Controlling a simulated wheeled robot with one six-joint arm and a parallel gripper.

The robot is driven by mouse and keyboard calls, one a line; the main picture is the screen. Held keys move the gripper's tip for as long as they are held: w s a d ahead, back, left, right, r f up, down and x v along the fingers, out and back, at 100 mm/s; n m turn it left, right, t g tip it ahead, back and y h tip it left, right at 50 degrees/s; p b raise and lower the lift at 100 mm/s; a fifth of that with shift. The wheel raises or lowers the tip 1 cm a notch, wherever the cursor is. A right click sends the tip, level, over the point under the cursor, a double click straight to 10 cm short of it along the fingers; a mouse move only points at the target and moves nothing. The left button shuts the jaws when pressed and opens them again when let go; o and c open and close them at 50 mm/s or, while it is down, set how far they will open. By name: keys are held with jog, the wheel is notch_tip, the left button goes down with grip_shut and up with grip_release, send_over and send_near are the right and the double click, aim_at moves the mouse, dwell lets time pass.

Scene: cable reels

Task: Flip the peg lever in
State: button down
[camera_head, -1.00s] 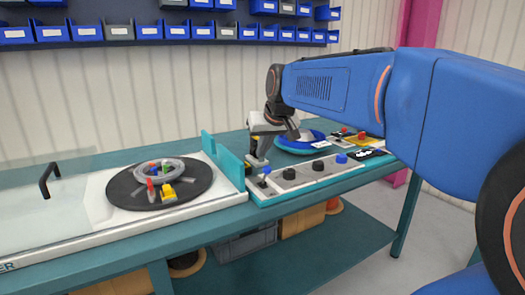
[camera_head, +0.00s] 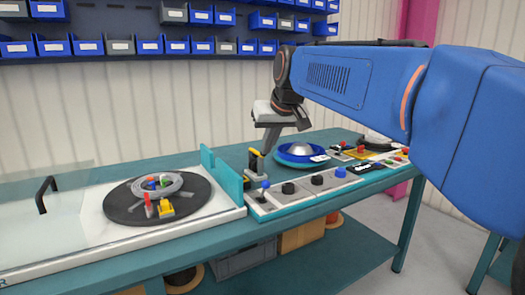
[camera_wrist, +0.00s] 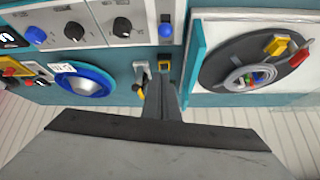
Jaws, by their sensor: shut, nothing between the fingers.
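A red lever (camera_head: 149,206) and a yellow lever (camera_head: 166,208) stand on the black disc (camera_head: 118,208), beside a grey cable coil (camera_head: 143,184). In the wrist view, the yellow one (camera_wrist: 278,44) and the red one (camera_wrist: 299,58) are at the right. A small upright yellow-and-black lever (camera_head: 256,162) stands at the back of the control panel; I cannot tell which of these is the peg lever. My gripper (camera_head: 264,151) is shut and empty, pointing down close above the yellow-and-black lever; contact cannot be told. It also shows in the wrist view (camera_wrist: 161,78).
A teal upright plate (camera_head: 222,177) stands between the disc and the panel. The panel carries black knobs (camera_head: 289,188) and a blue-topped stick (camera_head: 265,186). A blue round dish (camera_head: 300,160) is behind it. A clear cover with a black handle (camera_head: 44,195) is at left.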

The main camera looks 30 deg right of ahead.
jog(key=shift+s+a+r, duration=0.1)
jog(key=shift+s+r, duration=0.5)
jog(key=shift+s, duration=0.3)
jog(key=s+a+f+n, duration=0.1)
jog(key=s+a+f, duration=0.2)
jog(key=s+f, duration=0.3)
jog(key=s+a+f+g, duration=0.1)
jog(key=s+a+f, duration=0.3)
jog(key=f, duration=0.8)
jog(key=s+a+f+n+g+y, duration=0.1)
jog(key=s+a+f, duration=0.2)
jog(key=s+f, duration=0.6)
jog(key=shift+a+n, duration=0.25)
jog(key=shift+n, duration=0.05)
